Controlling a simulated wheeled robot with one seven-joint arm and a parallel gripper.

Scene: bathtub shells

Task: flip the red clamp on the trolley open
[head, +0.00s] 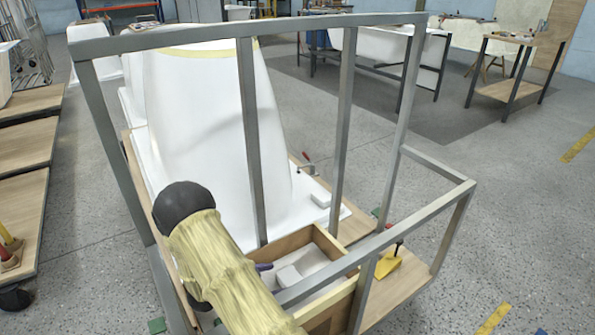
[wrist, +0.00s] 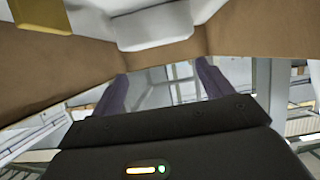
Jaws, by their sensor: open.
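A small clamp with a red handle (head: 305,156) lies on the trolley's wooden deck, right of the white tub shell (head: 205,130) and behind the frame's bars. It is too small to tell whether it is open or flipped down. My gripper is mostly hidden behind my arm in the head view; a purple finger (head: 264,267) shows at the wooden box. In the wrist view my gripper (wrist: 162,82) has its two dark purple fingers spread apart, with nothing between them. The clamp cannot be made out in the wrist view.
The trolley's grey metal frame (head: 248,140) stands between my arm and the shell. A wooden box (head: 325,240) holds white blocks. A yellow tool (head: 388,263) lies on the deck. Open floor extends right.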

